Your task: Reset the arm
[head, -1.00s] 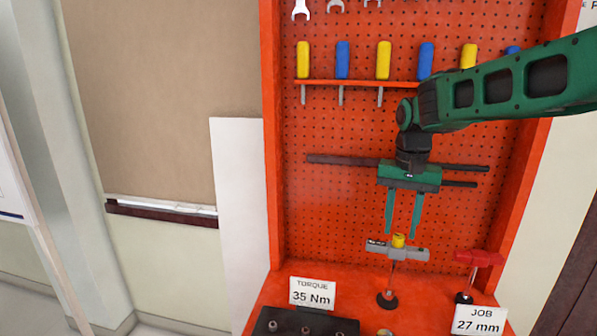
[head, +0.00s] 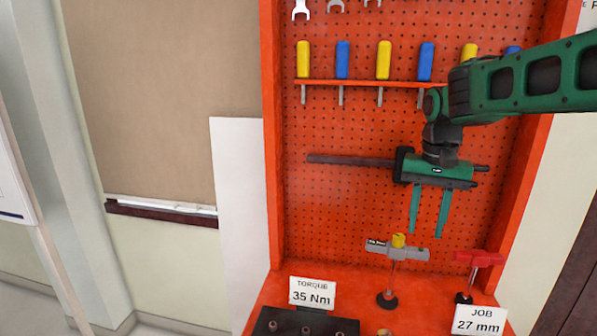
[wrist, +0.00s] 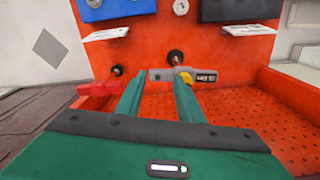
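My green gripper (head: 426,234) hangs with its two fingers pointing down in front of the orange pegboard. Its fingers are apart and nothing is between them. It is above and slightly right of a grey T-shaped tool with a yellow knob (head: 398,241), apart from it. In the wrist view my gripper (wrist: 159,78) also shows spread fingers, with the grey tool (wrist: 162,75) beyond the tips. My green arm comes in from the right.
A red-handled tool (head: 478,258) stands to the right on the orange bench. A "TORQUE 35 Nm" card (head: 312,292), a "JOB 27 mm" card (head: 479,320) and a dark socket tray (head: 267,327) are in front. Screwdrivers (head: 383,60) hang in a rack behind.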

